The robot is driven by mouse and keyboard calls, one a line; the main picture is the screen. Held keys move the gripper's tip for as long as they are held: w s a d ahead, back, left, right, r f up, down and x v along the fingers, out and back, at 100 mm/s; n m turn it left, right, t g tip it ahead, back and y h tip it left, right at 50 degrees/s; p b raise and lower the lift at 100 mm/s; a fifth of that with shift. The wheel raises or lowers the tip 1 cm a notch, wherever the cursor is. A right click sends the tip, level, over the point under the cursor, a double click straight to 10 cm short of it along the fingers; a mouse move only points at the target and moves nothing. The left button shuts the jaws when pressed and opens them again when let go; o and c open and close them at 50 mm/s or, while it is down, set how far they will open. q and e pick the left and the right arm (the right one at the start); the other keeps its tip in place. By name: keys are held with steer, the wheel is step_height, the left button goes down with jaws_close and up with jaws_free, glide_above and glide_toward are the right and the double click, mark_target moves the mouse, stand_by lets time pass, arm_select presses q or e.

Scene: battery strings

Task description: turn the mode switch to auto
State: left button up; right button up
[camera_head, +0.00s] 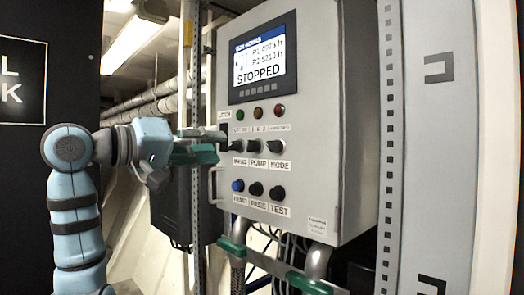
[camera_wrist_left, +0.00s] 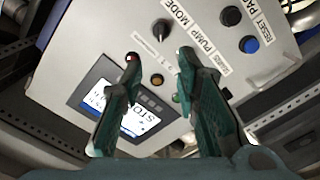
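The mode switch (camera_head: 276,147) is a black knob above the MODE label on the grey control box, rightmost in the upper knob row. In the left wrist view the mode switch (camera_wrist_left: 160,30) shows just past the fingertips, between and beyond them. Its position markings are too small to read. My left gripper (camera_head: 218,144) is left of the knob row, pointing at the panel. In the left wrist view the left gripper (camera_wrist_left: 158,58) has its two green fingers apart, with nothing between them. It appears apart from the switch. My right gripper is not in view.
The pump knob (camera_head: 254,146) sits beside the mode switch. Three lamps (camera_head: 258,112) and a screen (camera_head: 264,57) reading STOPPED are above. A blue button (camera_head: 238,185) and two black ones are below. A metal handle (camera_head: 213,185) juts from the box's left edge.

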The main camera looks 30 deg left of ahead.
mark_target(268, 146)
arm_select(q)
steer(key=p+x, duration=0.5)
steer(key=x, duration=0.9)
steer(key=shift+w, duration=0.2)
steer(key=shift+w+d+r, duration=0.1)
steer(key=shift+w+d, duration=0.05)
steer(key=shift+d, duration=0.05)
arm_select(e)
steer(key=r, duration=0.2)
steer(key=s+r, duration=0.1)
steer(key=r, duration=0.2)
arm_select(q)
steer(key=shift+w, duration=0.1)
jaws_close()
